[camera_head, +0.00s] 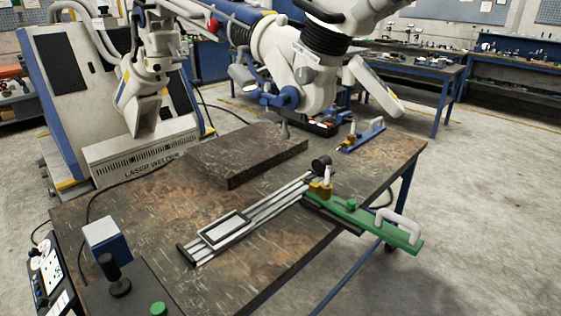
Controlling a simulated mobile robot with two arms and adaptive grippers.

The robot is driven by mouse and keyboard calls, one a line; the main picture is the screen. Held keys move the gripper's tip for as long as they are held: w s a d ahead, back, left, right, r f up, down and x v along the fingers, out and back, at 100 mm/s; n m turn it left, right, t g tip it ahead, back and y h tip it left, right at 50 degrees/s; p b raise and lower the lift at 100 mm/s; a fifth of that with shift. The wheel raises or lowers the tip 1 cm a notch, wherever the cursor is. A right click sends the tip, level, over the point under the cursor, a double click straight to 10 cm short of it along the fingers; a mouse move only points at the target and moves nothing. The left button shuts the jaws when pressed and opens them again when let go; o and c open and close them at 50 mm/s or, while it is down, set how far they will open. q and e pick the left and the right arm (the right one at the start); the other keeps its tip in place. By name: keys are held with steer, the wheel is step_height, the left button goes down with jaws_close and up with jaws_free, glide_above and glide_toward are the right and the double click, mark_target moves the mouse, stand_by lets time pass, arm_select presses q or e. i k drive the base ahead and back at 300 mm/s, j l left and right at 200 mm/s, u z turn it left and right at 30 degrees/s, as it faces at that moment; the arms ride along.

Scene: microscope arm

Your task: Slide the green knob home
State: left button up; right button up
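A slide rail (262,212) of parallel light metal bars lies diagonally on the brown worktable (130,225), with a framed pale plate (222,229) near its lower left end. At its upper right end sits a brass-coloured block (320,190) with a black round piece (320,164). A long green bar (365,221) with a white loop handle (398,225) runs from there past the table's right edge. A small green round knob (158,308) shows at the bottom edge on a dark panel. I cannot tell which green part is the knob meant. Neither gripper is in view.
A dark thick slab (246,152) lies behind the rail. A blue-based tool with a white handle (362,134) stands at the back right. A white jointed arm (300,65) hangs over the back. A black joystick (115,276) stands front left. The front right tabletop is clear.

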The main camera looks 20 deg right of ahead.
mark_target(352, 203)
steer(key=z, duration=1.2)
